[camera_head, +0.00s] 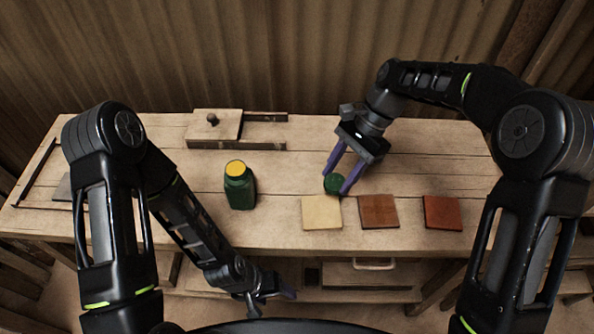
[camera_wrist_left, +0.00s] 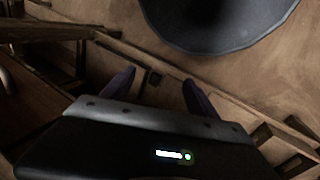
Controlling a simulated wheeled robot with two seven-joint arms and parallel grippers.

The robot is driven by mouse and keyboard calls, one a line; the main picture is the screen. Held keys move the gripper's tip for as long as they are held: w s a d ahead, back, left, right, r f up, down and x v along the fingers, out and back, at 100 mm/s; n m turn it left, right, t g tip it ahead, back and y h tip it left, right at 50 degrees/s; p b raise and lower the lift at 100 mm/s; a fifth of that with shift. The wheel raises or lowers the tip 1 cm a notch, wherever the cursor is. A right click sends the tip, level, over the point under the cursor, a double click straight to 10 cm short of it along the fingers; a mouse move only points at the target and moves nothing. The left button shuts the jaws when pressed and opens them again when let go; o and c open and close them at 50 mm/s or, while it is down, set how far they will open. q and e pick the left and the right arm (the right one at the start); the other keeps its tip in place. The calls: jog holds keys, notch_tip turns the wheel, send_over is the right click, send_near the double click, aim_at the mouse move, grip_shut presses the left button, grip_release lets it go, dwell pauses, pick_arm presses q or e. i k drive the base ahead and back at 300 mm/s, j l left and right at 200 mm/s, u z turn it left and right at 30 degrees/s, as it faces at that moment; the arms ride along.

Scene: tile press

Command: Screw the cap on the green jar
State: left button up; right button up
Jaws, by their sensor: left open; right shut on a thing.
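The green jar (camera_head: 241,192) stands upright on the table, left of the middle, with a yellow-orange top surface showing and no cap on it. My right gripper (camera_head: 339,182) is shut on the round green cap (camera_head: 333,184), to the right of the jar and apart from it. I cannot tell whether the cap touches the table. My left gripper (camera_head: 276,293) is low in front of the table's front edge, away from the jar. In the left wrist view its two fingers (camera_wrist_left: 160,85) are apart with nothing between them.
Cream (camera_head: 321,213), brown (camera_head: 379,211) and red-brown (camera_head: 442,213) tiles lie in a row near the front edge of the table (camera_head: 430,160). A wooden box with a knobbed lid (camera_head: 214,125) stands at the back. The table between jar and cap is clear.

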aim_at(239, 187)
jog(key=l+u, duration=0.55)
jog(key=u, duration=0.3)
jog(key=l+u, duration=0.4)
jog(key=k+j, duration=0.05)
jog(key=j, duration=0.05)
